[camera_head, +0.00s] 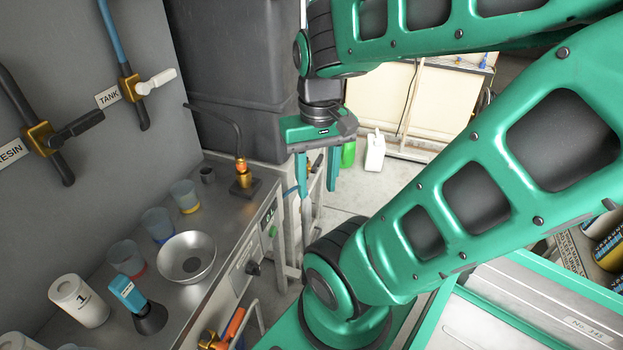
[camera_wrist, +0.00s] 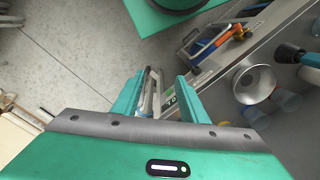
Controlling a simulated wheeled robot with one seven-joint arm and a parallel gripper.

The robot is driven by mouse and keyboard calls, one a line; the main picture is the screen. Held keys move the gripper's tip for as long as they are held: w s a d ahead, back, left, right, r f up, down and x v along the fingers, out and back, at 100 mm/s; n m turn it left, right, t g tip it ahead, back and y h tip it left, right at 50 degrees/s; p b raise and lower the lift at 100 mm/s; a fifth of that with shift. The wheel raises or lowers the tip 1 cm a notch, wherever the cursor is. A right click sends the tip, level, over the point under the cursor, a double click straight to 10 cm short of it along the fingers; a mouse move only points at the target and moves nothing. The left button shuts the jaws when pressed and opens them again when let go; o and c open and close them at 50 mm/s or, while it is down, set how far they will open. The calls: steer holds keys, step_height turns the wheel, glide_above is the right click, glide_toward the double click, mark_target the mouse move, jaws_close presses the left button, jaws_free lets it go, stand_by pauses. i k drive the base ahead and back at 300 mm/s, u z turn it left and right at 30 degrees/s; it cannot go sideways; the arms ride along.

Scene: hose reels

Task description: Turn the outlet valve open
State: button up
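Several valve-like fittings show, and none is readably marked as the outlet valve. A brass wall valve with a white lever (camera_head: 155,83) sits by the label TANK. Another with a black lever (camera_head: 77,131) sits by the label RESIN. A brass fitting with an orange handle (camera_head: 235,324) is low at the bench front, partly cut off; the orange handle also shows in the wrist view (camera_wrist: 213,43). A brass base (camera_head: 245,186) on the bench carries a dark bent spout. My gripper (camera_head: 317,190) is open and empty, pointing down beyond the bench front; its fingers also show in the wrist view (camera_wrist: 157,82).
A dark tank (camera_head: 237,110) stands behind. A white jug (camera_head: 375,150) stands on the floor, which has free room (camera_wrist: 70,50).

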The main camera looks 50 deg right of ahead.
mark_target(319, 160)
steer(key=z, duration=1.3)
steer(key=k, duration=1.1)
steer(key=z, duration=0.3)
steer(key=i, duration=1.7)
steer(key=u, duration=0.45)
